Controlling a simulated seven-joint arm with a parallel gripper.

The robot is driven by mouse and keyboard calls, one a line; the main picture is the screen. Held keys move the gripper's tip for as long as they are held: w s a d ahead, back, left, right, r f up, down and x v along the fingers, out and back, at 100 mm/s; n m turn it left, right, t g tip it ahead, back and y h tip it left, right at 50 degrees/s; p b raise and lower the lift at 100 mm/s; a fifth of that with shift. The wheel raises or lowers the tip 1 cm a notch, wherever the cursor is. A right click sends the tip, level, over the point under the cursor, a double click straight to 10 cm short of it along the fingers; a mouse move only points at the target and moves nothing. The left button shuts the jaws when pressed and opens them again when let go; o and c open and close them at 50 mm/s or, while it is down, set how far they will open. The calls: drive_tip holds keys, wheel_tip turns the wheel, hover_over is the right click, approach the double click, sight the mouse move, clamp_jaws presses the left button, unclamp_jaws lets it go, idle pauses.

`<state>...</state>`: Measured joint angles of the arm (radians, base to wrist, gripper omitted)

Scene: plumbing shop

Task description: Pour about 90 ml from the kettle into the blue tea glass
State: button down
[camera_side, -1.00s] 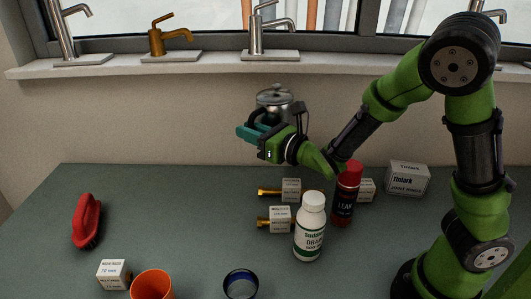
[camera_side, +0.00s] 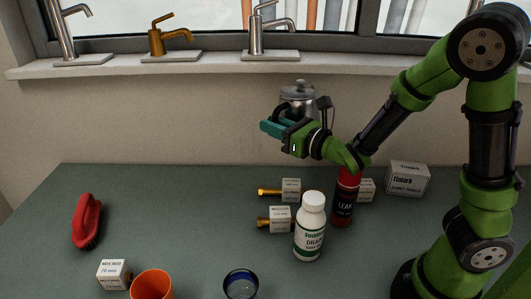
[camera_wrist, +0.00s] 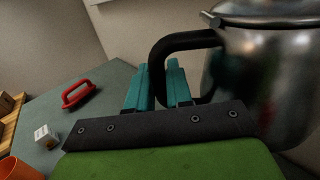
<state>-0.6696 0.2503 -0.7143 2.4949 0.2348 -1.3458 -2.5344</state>
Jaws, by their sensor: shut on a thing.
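The steel kettle (camera_side: 299,92) is held in the air above the back of the table, partly hidden behind my gripper (camera_side: 272,128) in the side view. In the wrist view the kettle (camera_wrist: 265,75) fills the right side, and its black handle (camera_wrist: 160,70) passes between the teal fingers of my gripper (camera_wrist: 158,88), which are shut on it. The kettle looks about upright. The blue tea glass (camera_side: 240,285) stands at the front edge of the side view, cut off by the frame, well below and in front of the kettle. Its inside is hard to read.
An orange cup (camera_side: 152,284) stands left of the glass. Small boxes with brass fittings (camera_side: 278,218) lie behind. A red brush (camera_side: 87,221) lies left. The table's left middle is clear.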

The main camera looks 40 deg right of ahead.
drive_tip(key=s+a+n+g+y, duration=1.2)
drive_tip(key=a+n+g+y, duration=0.1)
drive_tip(key=a+y, duration=0.2)
drive_tip(key=s+d+n+g+h, duration=0.2)
drive_tip(key=s+d+n+g, duration=0.1)
drive_tip(key=s+g, duration=0.3)
drive_tip(key=s+d+f+n+g+h, duration=0.1)
drive_tip(key=s+d+n+g+h, duration=0.1)
drive_tip(key=s+n+g, duration=0.4)
drive_tip(key=s+d+f+n+g+h, duration=0.1)
drive_tip(key=s+d+n+g+h, duration=0.1)
drive_tip(key=s+d+n+g, duration=0.2)
drive_tip(key=s+g, duration=0.3)
drive_tip(key=s, duration=0.1)
drive_tip(key=shift+s+d+n, duration=0.25)
drive_tip(key=shift+s+n, duration=0.05)
drive_tip(key=shift+w, duration=0.15)
